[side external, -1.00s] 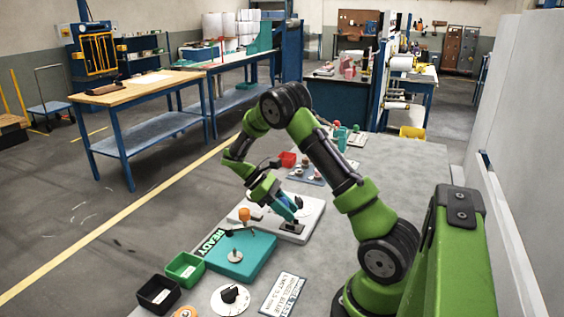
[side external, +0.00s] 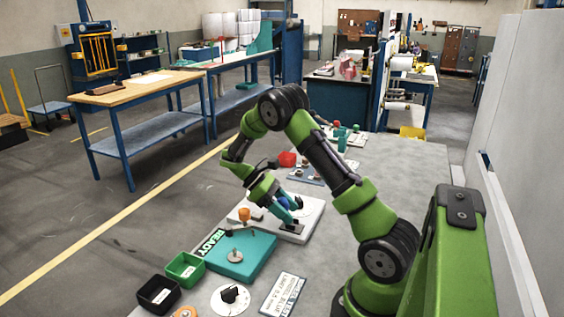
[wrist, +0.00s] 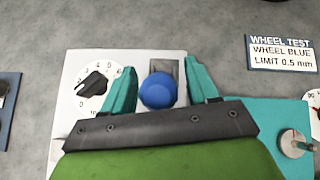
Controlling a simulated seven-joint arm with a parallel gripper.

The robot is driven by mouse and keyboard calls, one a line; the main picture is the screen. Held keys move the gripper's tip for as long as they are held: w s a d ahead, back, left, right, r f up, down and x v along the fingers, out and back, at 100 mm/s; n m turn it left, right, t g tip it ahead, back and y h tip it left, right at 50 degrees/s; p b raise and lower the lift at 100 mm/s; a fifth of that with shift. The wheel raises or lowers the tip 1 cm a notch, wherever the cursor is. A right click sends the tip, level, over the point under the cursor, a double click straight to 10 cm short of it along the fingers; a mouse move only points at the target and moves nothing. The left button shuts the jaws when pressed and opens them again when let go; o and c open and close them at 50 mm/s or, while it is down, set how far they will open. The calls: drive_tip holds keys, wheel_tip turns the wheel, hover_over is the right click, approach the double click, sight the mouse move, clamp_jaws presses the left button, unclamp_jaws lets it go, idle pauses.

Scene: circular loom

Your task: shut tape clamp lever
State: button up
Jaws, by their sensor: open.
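The lever's round blue knob (wrist: 157,90) shows in the wrist view between the two teal fingers of my gripper (wrist: 162,82). The fingers are apart, with visible gaps beside the knob. A grey plate (wrist: 168,66) shows behind the knob. The lever stands on a white board (wrist: 125,58); its arm is hidden beneath the knob. In the side view my gripper (side external: 289,211) is low over the white board (side external: 313,214), and its fingers largely cover the lever. A dark plate (side external: 293,227) shows by the fingertips.
A black dial (wrist: 93,85) is on the same board, left of the left finger. Green (side external: 185,267) and black (side external: 158,294) bins sit at the edge. Bench room lies right of the white board.

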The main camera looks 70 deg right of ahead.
drive_tip(key=v, duration=1.2)
drive_tip(key=s+a+r+m+t+y, duration=0.1)
drive_tip(key=s+a+r+m+t, duration=0.1)
drive_tip(key=a, duration=0.5)
drive_tip(key=s+a+r+m+t+y, duration=0.1)
drive_tip(key=s+a+r+m+t, duration=0.1)
drive_tip(key=s+a+r+t, duration=0.3)
drive_tip(key=s+a+r+m+t+y, duration=0.1)
drive_tip(key=s+a+r+t, duration=0.3)
drive_tip(key=a+t, duration=0.6)
drive_tip(key=shift+s+a+r+m, duration=0.25)
drive_tip(key=shift+s+a+m, duration=0.25)
drive_tip(key=shift+s+m, duration=0.55)
drive_tip(key=shift+s+n, duration=0.2)
drive_tip(key=shift+n, duration=0.05)
